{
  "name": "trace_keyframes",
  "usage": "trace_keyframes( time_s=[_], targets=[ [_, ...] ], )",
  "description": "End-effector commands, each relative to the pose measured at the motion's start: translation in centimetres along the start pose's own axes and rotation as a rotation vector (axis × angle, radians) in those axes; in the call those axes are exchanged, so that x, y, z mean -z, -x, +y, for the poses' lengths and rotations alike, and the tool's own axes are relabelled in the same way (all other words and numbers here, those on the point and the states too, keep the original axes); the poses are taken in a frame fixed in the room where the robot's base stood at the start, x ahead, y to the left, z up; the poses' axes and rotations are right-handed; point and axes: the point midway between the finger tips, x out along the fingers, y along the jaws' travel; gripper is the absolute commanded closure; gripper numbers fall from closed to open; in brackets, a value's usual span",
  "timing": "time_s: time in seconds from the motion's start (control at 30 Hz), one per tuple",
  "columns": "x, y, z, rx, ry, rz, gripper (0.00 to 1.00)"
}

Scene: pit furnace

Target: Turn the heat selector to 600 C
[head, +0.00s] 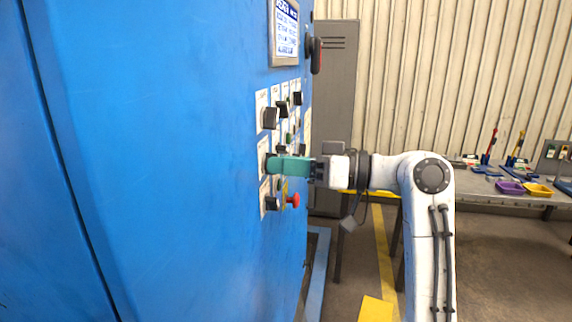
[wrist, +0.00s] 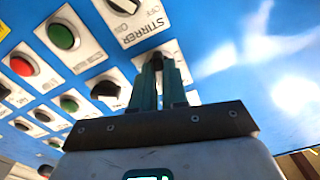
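My gripper (head: 275,165) is at the blue furnace panel, its green fingers reaching a black selector knob. In the wrist view my gripper (wrist: 157,68) has its two fingers close on either side of that black knob (wrist: 157,61), which sits on a white plate (wrist: 184,62). The fingers hide most of the plate, so its name, scale and pointer position cannot be read. This knob is next to the switch marked STIRRER (wrist: 123,6).
The panel carries other black knobs (head: 270,118), a red emergency button (head: 293,200), and green (wrist: 64,37) and red (wrist: 22,66) buttons close to my fingers. A display (head: 285,33) is above. A grey cabinet (head: 336,100) and a workbench (head: 480,178) stand behind.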

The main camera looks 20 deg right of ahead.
Motion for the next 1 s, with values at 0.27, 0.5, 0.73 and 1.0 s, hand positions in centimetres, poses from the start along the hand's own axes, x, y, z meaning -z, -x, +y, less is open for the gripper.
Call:
trace_keyframes(
  time_s=[0.27,0.5,0.73,1.0],
  targets=[
    [-0.1,0.0,0.1,0.000,-0.001,-0.001,0.62],
    [0.0,0.1,0.0,0.000,0.001,0.001,0.62],
    [-0.2,2.7,0.2,-0.004,0.003,0.002,0.62],
    [-0.3,7.9,0.2,-0.004,0.001,0.002,0.62]
  ],
)
